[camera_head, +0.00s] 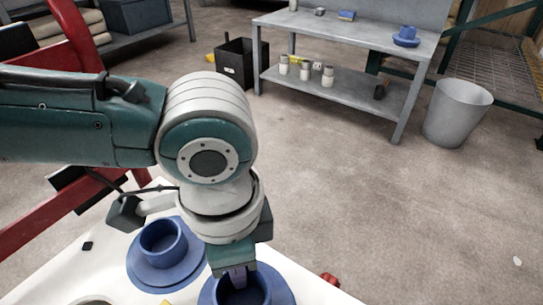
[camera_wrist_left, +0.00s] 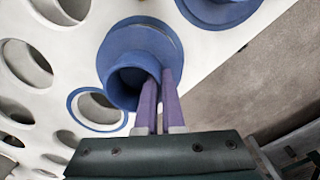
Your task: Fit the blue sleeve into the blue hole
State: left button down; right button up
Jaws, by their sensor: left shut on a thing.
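A blue sleeve, a short tube with a wide round flange, shows in the left wrist view (camera_wrist_left: 118,42) over the white panel. In the head view the sleeve (camera_head: 280,291) is at the bottom edge, partly cut off and partly behind my wrist. My left gripper (camera_wrist_left: 162,78) has two purple fingers shut on the sleeve's tube wall; the gripper also shows in the head view (camera_head: 238,276). A blue-ringed hole (camera_wrist_left: 97,111) lies beside the sleeve, partly covered by its tube. I cannot tell whether the flange touches the panel. My right gripper is not in view.
A second blue flanged sleeve (camera_head: 163,262) stands on the white panel (camera_head: 60,285). Several plain holes (camera_wrist_left: 25,62) are on the panel's left in the wrist view. A grey workbench (camera_head: 350,30), black bin (camera_head: 236,62) and grey bin (camera_head: 457,112) stand far back. Open floor lies right.

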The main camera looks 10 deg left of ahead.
pick_arm(q)
jog(key=shift+f, duration=0.3)
jog(key=shift+r+p, duration=0.1)
jog(key=shift+p, duration=0.2)
dwell(0.4)
dwell(0.7)
jog(key=shift+p, duration=0.35)
dwell(0.4)
jog(key=shift+p, duration=0.3)
jog(key=shift+f+b, duration=1.1)
jog(key=shift+f, duration=0.7)
jog(key=c, duration=1)
grip_release()
jog(key=shift+o, duration=0.2)
jog(key=shift+r, duration=0.1)
